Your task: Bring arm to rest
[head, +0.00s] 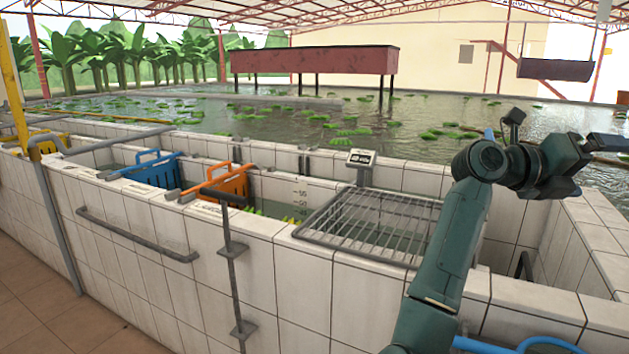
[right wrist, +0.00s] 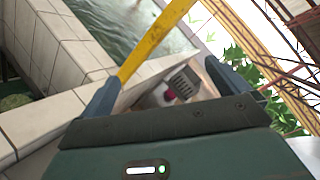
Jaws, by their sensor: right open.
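My right arm (head: 441,275) rises from the lower right of the head view and bends at the elbow toward the right edge. Its far end is cut off or hard to make out there. In the right wrist view my right gripper (right wrist: 160,80) has its two blue-grey fingers spread apart, with nothing held between them. Beyond the gap are a yellow bar (right wrist: 152,42) and a small grey slatted item (right wrist: 182,84) with a red part; I cannot tell whether they are near. My left arm and gripper are not in view.
White tiled tank walls (head: 300,285) run across the front, with a metal rack (head: 372,226) and a small scale display (head: 361,158) on them. Orange (head: 230,183) and blue (head: 152,168) crates stand in the channel. Green bunches float in the pool (head: 290,115). Blue tubing (head: 545,341) lies lower right.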

